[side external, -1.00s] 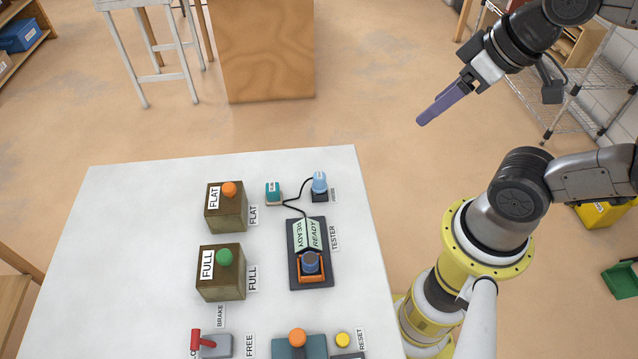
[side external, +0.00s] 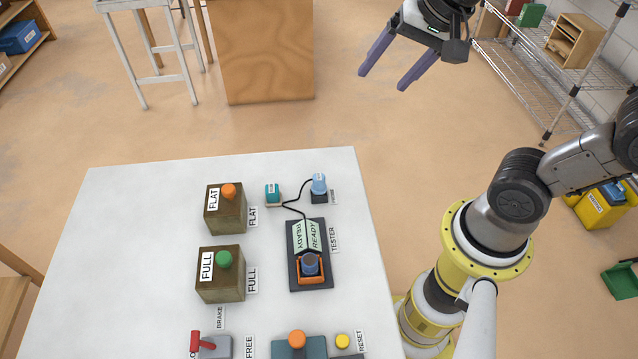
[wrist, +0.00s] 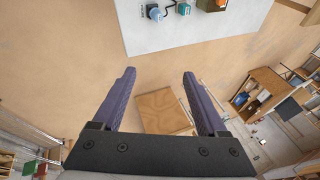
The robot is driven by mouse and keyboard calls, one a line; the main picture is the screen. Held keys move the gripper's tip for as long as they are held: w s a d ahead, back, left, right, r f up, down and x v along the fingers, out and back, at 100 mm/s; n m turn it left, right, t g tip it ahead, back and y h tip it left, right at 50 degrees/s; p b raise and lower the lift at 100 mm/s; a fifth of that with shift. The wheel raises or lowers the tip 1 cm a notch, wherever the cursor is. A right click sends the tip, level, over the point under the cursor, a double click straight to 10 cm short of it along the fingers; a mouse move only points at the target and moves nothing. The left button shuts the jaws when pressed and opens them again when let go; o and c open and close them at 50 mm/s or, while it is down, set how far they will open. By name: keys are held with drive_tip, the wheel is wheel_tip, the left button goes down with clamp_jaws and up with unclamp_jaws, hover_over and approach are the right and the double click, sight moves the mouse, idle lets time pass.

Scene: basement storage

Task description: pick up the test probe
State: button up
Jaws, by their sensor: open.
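The test probe appears to be the light blue knobbed piece (side external: 319,183) in a dark holder at the table's far right corner. A black cable joins it to the tester (side external: 294,270), which has a green READY display and a blue knob in an orange frame. The probe also shows at the top of the wrist view (wrist: 154,12). My gripper (side external: 381,82) is open and empty, high beyond the table's far right corner and well apart from the probe. In the wrist view, nothing is between its purple fingers (wrist: 159,73).
A small teal block (side external: 272,193) stands just left of the probe, close to the cable. The FLAT box (side external: 226,212) and FULL box (side external: 221,280) have knobs on top. A red-handled brake lever (side external: 196,341) is at the front. The table's left side (side external: 120,260) is bare.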

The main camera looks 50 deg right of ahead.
drive_tip(key=w+a+f+m+g, duration=0.1)
drive_tip(key=w+f+m+g, duration=0.1)
drive_tip(key=w+f+m, duration=0.3)
drive_tip(key=g, duration=0.3)
hover_over(319, 176)
drive_tip(key=f, duration=1.9)
drive_tip(key=shift+w+d+f, duration=0.2)
drive_tip(key=shift+f, duration=0.2)
drive_tip(key=shift+s+a+f, duration=0.15)
drive_tip(key=shift+f, duration=1.45)
drive_tip(key=shift+s+a+f, duration=0.1)
drive_tip(key=shift+f, duration=1.5)
clamp_jaws()
